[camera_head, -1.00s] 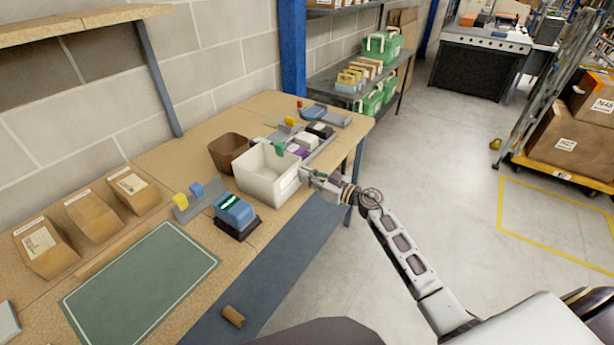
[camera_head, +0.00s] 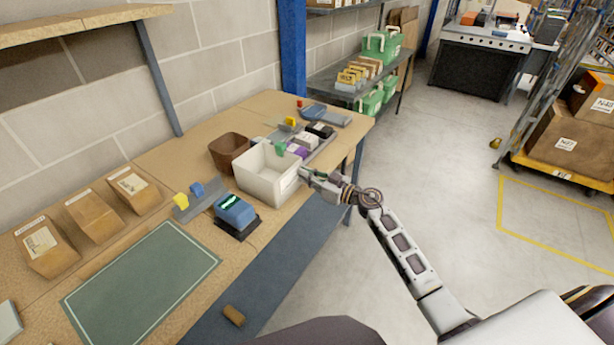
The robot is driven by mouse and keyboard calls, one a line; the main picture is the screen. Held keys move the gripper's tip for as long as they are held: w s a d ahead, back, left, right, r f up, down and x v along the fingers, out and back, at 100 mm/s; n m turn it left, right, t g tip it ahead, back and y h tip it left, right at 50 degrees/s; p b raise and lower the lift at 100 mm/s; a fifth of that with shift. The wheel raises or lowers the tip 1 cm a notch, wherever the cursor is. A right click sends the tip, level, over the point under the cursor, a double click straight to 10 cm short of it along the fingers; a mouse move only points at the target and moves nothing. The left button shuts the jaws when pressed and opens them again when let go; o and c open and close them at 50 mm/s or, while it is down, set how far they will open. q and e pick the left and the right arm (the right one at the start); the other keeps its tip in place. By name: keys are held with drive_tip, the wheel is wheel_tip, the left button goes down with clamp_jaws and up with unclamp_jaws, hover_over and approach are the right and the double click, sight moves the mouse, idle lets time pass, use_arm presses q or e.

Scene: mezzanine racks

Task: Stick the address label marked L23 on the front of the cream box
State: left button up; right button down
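The cream box (camera_head: 262,182) stands upright and open-topped on the wooden workbench. My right gripper (camera_head: 303,173) is at the box's right-hand front face, with its fingertips against or very close to it. The fingers are too small to tell whether they are open or shut. I cannot make out the label marked L23; a label on the box face or in the fingers would be hidden by the gripper. My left gripper does not show in this view.
A brown bin (camera_head: 229,150) stands behind the box, and a blue device (camera_head: 234,213) stands in front of it. Several brown packages (camera_head: 93,216) lie at the left beside a green mat (camera_head: 142,290). A tray with small items (camera_head: 318,134) lies behind the box.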

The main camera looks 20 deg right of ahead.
drive_tip(key=c, duration=1.2)
unclamp_jaws()
drive_tip(key=shift+c, duration=0.2)
drive_tip(key=p+v, duration=0.3)
drive_tip(key=v, duration=0.4)
drive_tip(key=shift+p, duration=0.3)
